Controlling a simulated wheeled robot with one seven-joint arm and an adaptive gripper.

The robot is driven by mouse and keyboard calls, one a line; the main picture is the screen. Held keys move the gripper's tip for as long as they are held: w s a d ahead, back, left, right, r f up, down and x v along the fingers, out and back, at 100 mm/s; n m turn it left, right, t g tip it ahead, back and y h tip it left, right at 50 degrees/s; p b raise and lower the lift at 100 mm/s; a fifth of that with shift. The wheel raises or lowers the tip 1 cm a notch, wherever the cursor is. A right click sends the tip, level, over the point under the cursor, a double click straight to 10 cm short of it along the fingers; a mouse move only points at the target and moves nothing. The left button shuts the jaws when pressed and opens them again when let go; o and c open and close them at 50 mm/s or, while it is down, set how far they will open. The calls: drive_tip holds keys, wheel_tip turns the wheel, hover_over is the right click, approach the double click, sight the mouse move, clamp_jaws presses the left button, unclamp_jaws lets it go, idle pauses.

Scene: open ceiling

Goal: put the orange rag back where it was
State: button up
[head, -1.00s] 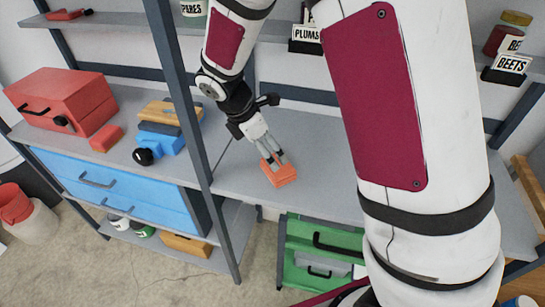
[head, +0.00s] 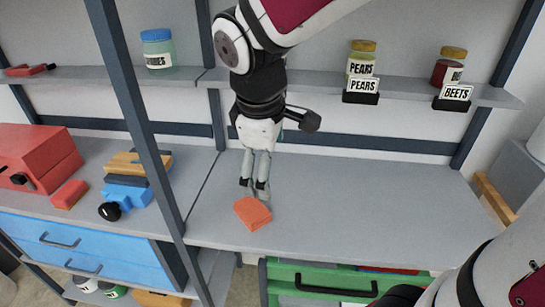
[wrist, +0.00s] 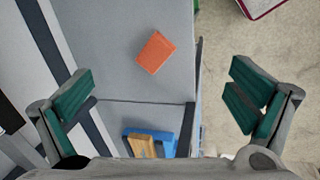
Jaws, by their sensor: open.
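The orange rag (head: 252,213) lies folded and flat on the grey worktop (head: 350,205), near its front edge and right of the dark upright post. In the wrist view the rag (wrist: 155,52) lies beyond the fingers with nothing touching it. My gripper (head: 254,187) points down just behind the rag in the head view. In the wrist view my gripper (wrist: 163,92) has its green-padded fingers wide apart and nothing between them.
A red toolbox (head: 38,160), a small red block (head: 69,194) and a blue vise (head: 125,192) stand on the left worktop. Labelled jars stand on the shelf above, including pears (head: 361,60) and beets (head: 448,70). The worktop to the right is bare.

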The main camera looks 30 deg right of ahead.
drive_tip(key=s+r+m+t+y, duration=0.2)
drive_tip(key=s+r+m, duration=0.2)
drive_tip(key=s+m, duration=0.5)
drive_tip(key=shift+s+d+r+m+t, duration=0.2)
drive_tip(key=shift+s+m+t, duration=0.1)
drive_tip(key=shift+s, duration=1.3)
